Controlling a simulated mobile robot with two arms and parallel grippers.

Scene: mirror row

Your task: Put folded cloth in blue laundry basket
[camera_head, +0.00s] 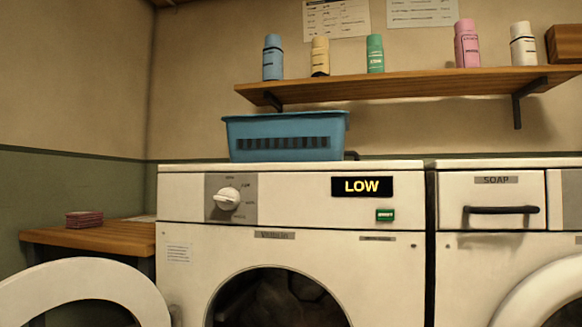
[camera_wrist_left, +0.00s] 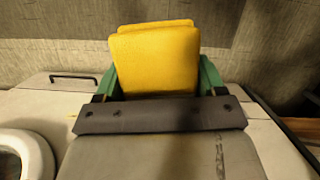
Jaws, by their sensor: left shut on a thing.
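The yellow folded cloth (camera_wrist_left: 155,50) is held between the green fingers of my left gripper (camera_wrist_left: 159,80) in the left wrist view. The gripper is shut on it, one finger at each side. The blue laundry basket (camera_head: 285,136) stands upright on top of the left washing machine (camera_head: 300,235) in the head view. Its inside is hidden by its front wall. Neither gripper shows in the head view, so the distance from the cloth to the basket cannot be told.
A wooden shelf (camera_head: 400,88) with several bottles hangs above the basket. A small dark red folded stack (camera_head: 84,219) lies on a wooden side table (camera_head: 110,236) at left. A round white door (camera_head: 85,275) stands open at lower left.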

